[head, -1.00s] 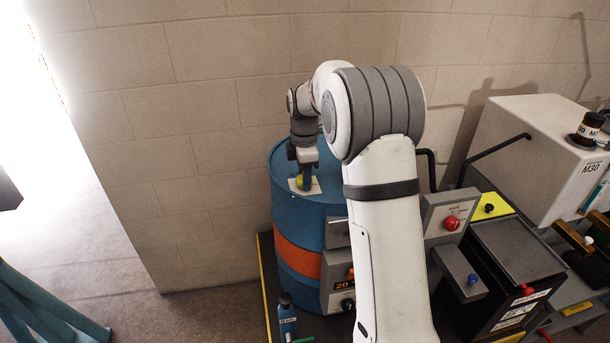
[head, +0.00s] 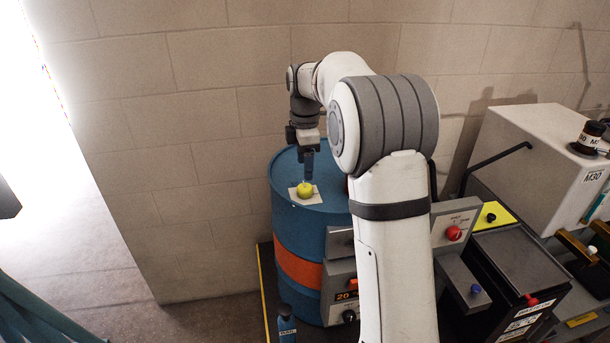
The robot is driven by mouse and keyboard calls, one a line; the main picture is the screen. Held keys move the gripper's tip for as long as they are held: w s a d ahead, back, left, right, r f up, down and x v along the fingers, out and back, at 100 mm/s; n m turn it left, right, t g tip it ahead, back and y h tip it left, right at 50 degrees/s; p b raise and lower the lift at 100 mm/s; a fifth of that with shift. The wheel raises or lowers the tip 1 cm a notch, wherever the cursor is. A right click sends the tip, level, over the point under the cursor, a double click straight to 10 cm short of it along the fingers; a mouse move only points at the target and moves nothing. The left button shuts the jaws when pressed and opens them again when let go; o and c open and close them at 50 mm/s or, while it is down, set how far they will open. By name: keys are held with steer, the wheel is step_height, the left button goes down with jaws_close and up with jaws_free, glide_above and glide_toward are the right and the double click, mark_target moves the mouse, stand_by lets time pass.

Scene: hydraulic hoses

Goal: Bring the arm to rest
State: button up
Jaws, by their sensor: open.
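My gripper (head: 308,165) hangs pointing down over the top of a blue drum with an orange band (head: 297,262). It is open and empty. Just below it, a yellow-green round object (head: 305,189) sits on a pale square pad (head: 311,199) on the drum's lid. A small gap shows between my fingertips and the yellow object. My arm rises from the bottom of the view, bends at the elbow and reaches away to the drum. It hides part of the drum's right side.
A block wall (head: 200,110) stands close behind the drum. To the right are a grey control box with a red knob (head: 454,233), a black box (head: 515,262) and a white cabinet (head: 535,150) with a dark bottle (head: 588,134). A small blue bottle (head: 287,325) stands before the drum.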

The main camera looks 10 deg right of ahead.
steer(key=shift+r, duration=0.3)
steer(key=shift+s, duration=0.1)
steer(key=s+f+m+t, duration=0.1)
steer(key=s+m+t, duration=0.2)
steer(key=s+m, duration=1.5)
steer(key=s, duration=1.5)
steer(key=shift+d+f, duration=0.15)
steer(key=shift+f, duration=0.2)
